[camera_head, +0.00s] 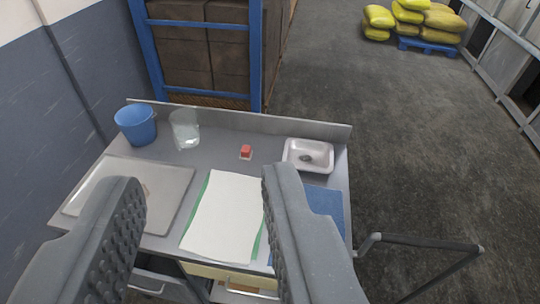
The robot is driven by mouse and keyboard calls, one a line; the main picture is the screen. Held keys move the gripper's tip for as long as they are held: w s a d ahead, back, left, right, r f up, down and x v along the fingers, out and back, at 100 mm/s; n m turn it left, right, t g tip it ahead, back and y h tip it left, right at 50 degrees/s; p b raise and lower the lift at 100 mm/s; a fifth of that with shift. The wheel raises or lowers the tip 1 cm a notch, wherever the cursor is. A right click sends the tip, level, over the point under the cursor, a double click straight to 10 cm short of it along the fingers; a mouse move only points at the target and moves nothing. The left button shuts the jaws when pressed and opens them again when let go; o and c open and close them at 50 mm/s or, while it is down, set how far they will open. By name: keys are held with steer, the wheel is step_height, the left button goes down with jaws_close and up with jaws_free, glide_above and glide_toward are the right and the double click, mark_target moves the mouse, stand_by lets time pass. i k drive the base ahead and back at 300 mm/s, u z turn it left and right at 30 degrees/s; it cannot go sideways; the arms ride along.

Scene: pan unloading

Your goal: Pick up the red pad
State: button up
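A small red pad (246,150) sits on a pale base on the grey table (220,163), near the back middle. My gripper (205,180) is open and empty, with its two grey fingers wide apart in the foreground. The fingers are on the near side of the pad and apart from it. The pad shows beyond and between the finger tips, nearer the right finger. The fingers hide parts of the table's front.
A blue bucket (136,124), a clear container (184,129) and a white tray (308,155) with a small dark item stand at the back. A grey tray (170,186), white sheet (224,215) and blue mat (325,207) lie nearer. A raised lip (290,127) edges the back.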

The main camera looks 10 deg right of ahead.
mark_target(246, 153)
steer(key=z, duration=0.05)
steer(key=i, duration=1)
steer(key=z, duration=0.05)
steer(key=k, duration=0.6)
steer(key=u, duration=0.3)
steer(key=i, duration=1.15)
steer(key=z, duration=0.4)
